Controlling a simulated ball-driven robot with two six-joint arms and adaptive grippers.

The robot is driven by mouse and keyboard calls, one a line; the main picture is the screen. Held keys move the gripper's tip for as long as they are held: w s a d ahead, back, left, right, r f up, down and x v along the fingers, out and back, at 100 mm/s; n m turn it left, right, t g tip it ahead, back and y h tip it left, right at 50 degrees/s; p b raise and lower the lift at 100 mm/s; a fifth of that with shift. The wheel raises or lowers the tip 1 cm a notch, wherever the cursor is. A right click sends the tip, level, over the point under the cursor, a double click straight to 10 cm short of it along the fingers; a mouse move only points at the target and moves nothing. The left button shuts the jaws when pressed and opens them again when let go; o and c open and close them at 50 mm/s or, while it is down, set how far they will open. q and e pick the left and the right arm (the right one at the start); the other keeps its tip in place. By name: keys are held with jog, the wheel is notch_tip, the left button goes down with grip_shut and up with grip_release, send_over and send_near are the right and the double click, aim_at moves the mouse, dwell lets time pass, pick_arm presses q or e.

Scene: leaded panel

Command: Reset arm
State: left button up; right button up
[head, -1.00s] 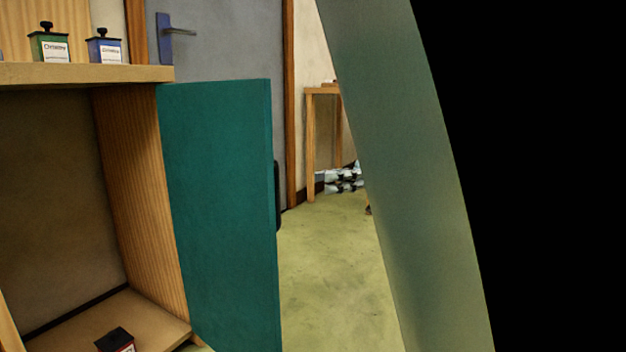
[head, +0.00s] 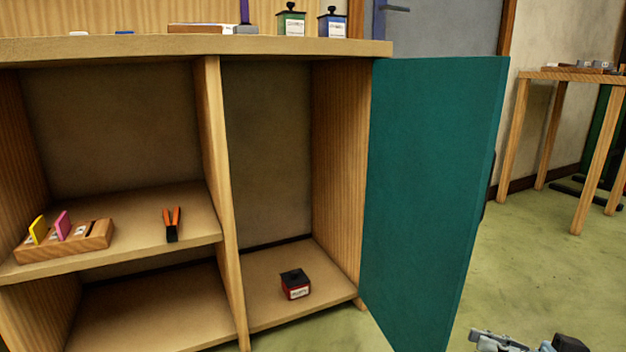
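Part of what looks like my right gripper (head: 525,343), grey metal with a black piece, shows at the bottom edge, right of the teal cabinet door (head: 435,190). It is cut off by the frame, so I cannot tell whether it is open or shut. It appears apart from the door, over the floor. My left gripper is not in view. The teal door stands open at the right of the wooden cabinet (head: 300,48).
A red, black-topped box (head: 295,284) sits in the right compartment. Pliers (head: 172,224) and a wooden slotted holder (head: 85,240) lie on the left shelf. Green (head: 291,21) and blue (head: 332,24) containers stand on top. A wooden table (head: 570,78) stands right; floor before it is clear.

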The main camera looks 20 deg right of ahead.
jog(key=s+a+m+g+h, duration=0.4)
jog(key=a+m+g+h, duration=0.15)
jog(key=a+h, duration=0.85)
pick_arm(q)
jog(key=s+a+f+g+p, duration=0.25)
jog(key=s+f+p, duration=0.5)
jog(key=p, duration=0.65)
pick_arm(e)
jog(key=s+d+f+n+g, duration=0.2)
jog(key=s+f+g, duration=0.3)
jog(key=s+f, duration=0.55)
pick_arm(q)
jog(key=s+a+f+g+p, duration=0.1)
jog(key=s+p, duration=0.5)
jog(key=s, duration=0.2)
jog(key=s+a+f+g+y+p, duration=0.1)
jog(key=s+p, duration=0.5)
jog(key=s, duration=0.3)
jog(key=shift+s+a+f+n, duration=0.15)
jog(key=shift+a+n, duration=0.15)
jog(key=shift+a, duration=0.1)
pick_arm(e)
jog(key=s+d+f+g, duration=0.1)
jog(key=s+d+g, duration=0.1)
jog(key=s, duration=1.6)
jog(key=shift+s+d+f+g, duration=0.15)
jog(key=shift+s+f+g, duration=0.25)
jog(key=shift+g, duration=0.25)
